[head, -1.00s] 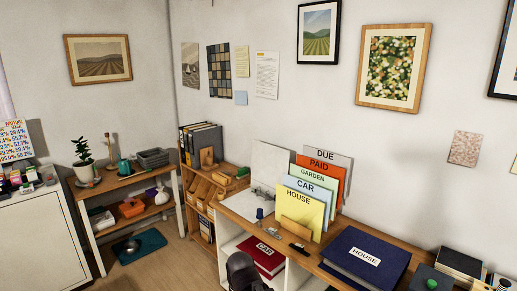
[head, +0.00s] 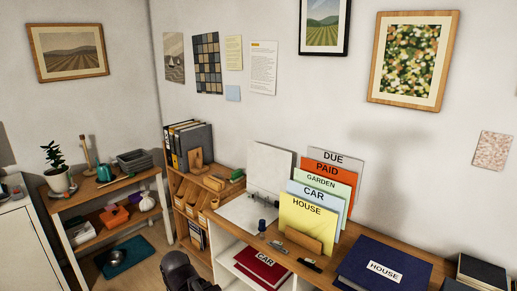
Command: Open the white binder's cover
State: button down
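The white binder lies at the left end of the wooden shelf top in the head view. One white panel (head: 270,166) stands upright, leaning back near the wall. A flat white part (head: 244,211) lies in front of it, with metal ring parts showing. The binder looks open, though folders hide its right side. A dark rounded part of my own arm shows at the bottom edge, apart from the binder. My gripper's fingers are not in view.
Upright labelled folders (head: 308,218) stand just right of the binder. A dark blue cylinder (head: 262,226) stands at its front. A blue HOUSE binder (head: 384,268) lies to the right. A red CAR binder (head: 262,268) sits on the shelf below.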

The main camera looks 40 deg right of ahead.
aim_at(269, 168)
jog(key=z, duration=0.3)
jog(key=i, duration=1.1)
jog(key=z, duration=0.55)
